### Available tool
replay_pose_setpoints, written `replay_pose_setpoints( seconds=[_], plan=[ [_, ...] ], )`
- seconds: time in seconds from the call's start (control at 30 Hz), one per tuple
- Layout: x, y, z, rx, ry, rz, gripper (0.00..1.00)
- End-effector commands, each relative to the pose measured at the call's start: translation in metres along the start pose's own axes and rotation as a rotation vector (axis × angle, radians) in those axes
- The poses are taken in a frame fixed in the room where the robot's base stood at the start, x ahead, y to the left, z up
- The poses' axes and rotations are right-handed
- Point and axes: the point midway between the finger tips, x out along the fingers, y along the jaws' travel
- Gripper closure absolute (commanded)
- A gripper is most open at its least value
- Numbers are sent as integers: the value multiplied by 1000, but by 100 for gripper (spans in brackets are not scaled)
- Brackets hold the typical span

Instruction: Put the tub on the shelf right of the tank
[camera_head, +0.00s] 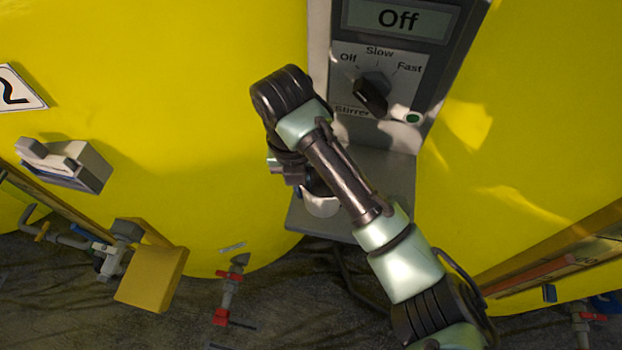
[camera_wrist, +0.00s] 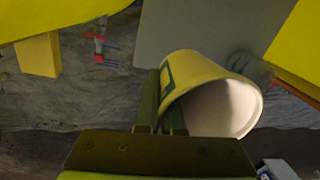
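The tub (camera_wrist: 205,82) is pale yellow outside and white inside, with a dark green label. In the wrist view its open mouth faces the lower right. My gripper (camera_wrist: 160,105) has its two dark fingers close together at the tub's left rim and appears shut on its wall. In the head view, the white tub (camera_head: 321,206) shows partly behind my arm, in front of the grey shelf (camera_head: 393,180) under the control box. I cannot tell if it touches the shelf. The yellow tank (camera_head: 190,90) with a number 2 sign fills the left; my gripper's fingers are mostly hidden there.
The control box (camera_head: 385,75) above the shelf reads "Off" and has a stirrer knob (camera_head: 370,95). Another yellow surface (camera_head: 540,100) stands at right. A yellow box (camera_head: 150,278), pipes and a red-handled valve (camera_head: 226,290) lie low at left.

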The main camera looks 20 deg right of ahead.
Motion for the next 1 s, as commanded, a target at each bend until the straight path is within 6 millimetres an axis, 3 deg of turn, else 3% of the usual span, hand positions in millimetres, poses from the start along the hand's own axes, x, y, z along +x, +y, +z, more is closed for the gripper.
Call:
replay_pose_setpoints(
  seconds=[0.2,0.33,0.4,0.57,0.8,1.0],
  plan=[
    [0,-7,42,0,0,-3,100],
    [0,-10,59,0,-1,-1,100],
    [14,-8,56,0,3,0,100],
    [26,-7,56,0,1,1,100],
    [65,-4,55,-1,2,0,100],
    [71,-4,59,-2,-1,0,100]
  ],
)
